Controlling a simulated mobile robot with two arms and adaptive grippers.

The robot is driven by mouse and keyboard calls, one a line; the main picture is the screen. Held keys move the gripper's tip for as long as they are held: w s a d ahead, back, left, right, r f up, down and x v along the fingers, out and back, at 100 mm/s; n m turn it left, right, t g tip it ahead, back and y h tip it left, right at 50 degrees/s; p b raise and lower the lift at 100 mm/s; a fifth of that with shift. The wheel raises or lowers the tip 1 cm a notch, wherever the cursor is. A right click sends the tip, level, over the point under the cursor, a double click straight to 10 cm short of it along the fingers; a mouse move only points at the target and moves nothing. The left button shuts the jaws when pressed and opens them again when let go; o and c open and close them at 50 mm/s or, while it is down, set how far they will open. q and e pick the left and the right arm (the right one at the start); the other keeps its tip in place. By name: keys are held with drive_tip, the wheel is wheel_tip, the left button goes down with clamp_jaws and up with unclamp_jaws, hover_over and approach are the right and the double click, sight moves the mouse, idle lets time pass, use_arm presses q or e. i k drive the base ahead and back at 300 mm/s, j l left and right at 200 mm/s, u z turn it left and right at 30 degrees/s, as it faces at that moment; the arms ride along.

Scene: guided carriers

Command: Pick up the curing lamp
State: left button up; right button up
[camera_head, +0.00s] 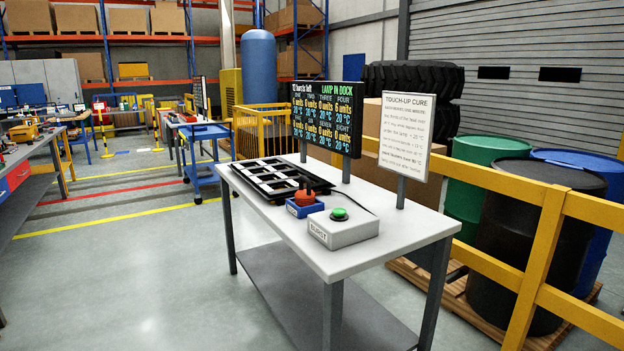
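The dock stands between a black tray (240,170) with several pale cells and a grey box (343,232) with a green button, labelled "BURST". Neither of my grippers shows in the head view.
A display board (327,117) and a "TOUCH-UP CURE" sign (405,135) stand along the table's back edge. A yellow railing (540,240) and several drums (530,230) are at the right. The floor left of the table is clear.

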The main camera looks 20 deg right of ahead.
sight(303, 197)
drive_tip(key=i+j+u, duration=0.25)
drive_tip(key=i, duration=0.25)
drive_tip(key=i+u, duration=0.25)
drive_tip(key=i, duration=0.2)
drive_tip(key=i+j, duration=0.15)
drive_tip(key=i, duration=0.65)
drive_tip(key=i+j, duration=0.1)
drive_tip(key=i, duration=0.75)
drive_tip(key=i+z, duration=0.3)
drive_tip(key=z, duration=0.15)
drive_tip(key=i+j+z, duration=0.2)
drive_tip(key=z, duration=0.25)
drive_tip(key=i+j+z, duration=0.25)
drive_tip(key=z, duration=0.25)
drive_tip(key=i+j+z, duration=0.2)
drive_tip(key=j+z, duration=0.25)
drive_tip(key=l, duration=0.1)
